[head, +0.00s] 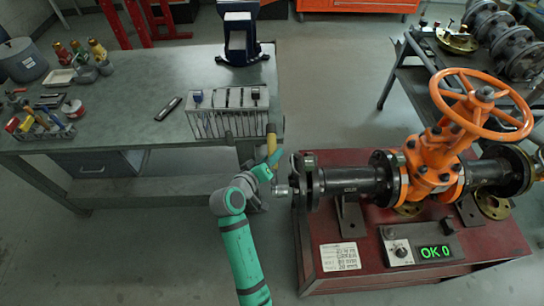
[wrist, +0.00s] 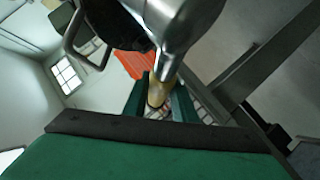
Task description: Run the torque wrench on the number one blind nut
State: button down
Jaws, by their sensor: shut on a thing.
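My gripper (head: 268,168) is at the left end of the valve assembly, shut on the torque wrench. In the wrist view the wrench's yellow grip (wrist: 157,92) is between my green jaws (wrist: 160,106), and its shiny metal head (wrist: 170,30) extends beyond them. In the head view the yellow end (head: 271,140) sticks up above my gripper, and the metal end (head: 282,190) is beside the dark blind flange (head: 303,182). The number one nut is hidden or too small to make out, and I cannot tell whether the socket sits on it.
The orange gate valve (head: 432,170) stands on a red bench (head: 375,262). A grey table (head: 120,115) at left carries a tool rack (head: 228,120) close to my gripper. A dark cart stands at right.

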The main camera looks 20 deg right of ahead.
jog(key=shift+d+r, duration=0.1)
jog(key=shift+d, duration=0.15)
jog(key=shift+s+d, duration=0.2)
jog(key=shift+d, duration=0.35)
jog(key=shift+s+d, duration=0.15)
jog(key=shift+d, duration=0.4)
jog(key=shift+s+d, duration=0.2)
jog(key=shift+d, duration=0.35)
dwell(1.9)
jog(key=shift+d, duration=0.3)
dwell(1.5)
